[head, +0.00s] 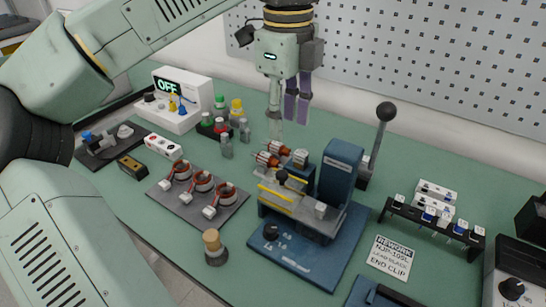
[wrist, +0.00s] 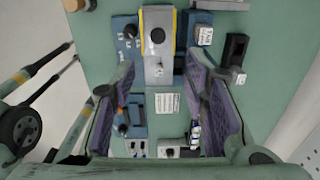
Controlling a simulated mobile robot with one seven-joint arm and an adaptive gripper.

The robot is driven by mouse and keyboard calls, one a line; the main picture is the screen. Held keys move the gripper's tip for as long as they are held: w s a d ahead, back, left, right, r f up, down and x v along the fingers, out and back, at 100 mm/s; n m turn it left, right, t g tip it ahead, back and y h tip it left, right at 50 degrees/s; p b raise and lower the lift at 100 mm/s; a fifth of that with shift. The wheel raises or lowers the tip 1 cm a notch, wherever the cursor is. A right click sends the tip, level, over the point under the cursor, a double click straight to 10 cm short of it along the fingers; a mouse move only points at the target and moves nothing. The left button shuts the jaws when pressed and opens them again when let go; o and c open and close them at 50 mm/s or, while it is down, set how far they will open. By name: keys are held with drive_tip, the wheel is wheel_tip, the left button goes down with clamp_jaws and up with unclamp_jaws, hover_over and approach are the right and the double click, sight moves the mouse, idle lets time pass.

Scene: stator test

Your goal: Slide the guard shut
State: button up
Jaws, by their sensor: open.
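The guard appears to be the grey plate with yellow edging (head: 292,198) on the front of the blue test fixture (head: 337,172). A black round knob (head: 282,176) stands up from it. Whether the guard is fully open is hard to tell. In the wrist view the plate (wrist: 158,68) and its black knob (wrist: 157,36) show at the top centre. My gripper (head: 288,122) is open and empty, pointing down, above and behind the fixture in the head view and apart from the guard. Its purple-padded fingers (wrist: 163,95) also show in the wrist view.
Red-tipped parts (head: 268,158) sit beside the fixture. A tall black-knobbed lever (head: 385,112) stands behind it at right. A dark tray with several copper-wound parts (head: 236,210) lies left. A black rack (head: 398,206) stands right. The OFF box (head: 181,118) is at back left.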

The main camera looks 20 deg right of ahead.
sight(282, 173)
drive_tip(key=f, duration=0.3)
drive_tip(key=f+p, duration=0.1)
drive_tip(key=f, duration=0.3)
drive_tip(key=f+p, duration=0.1)
drive_tip(key=f, duration=0.3)
drive_tip(key=shift+w+a, duration=0.2)
drive_tip(key=shift+a, duration=0.05)
drive_tip(key=shift+r, duration=0.1)
clamp_jaws()
idle(0.3)
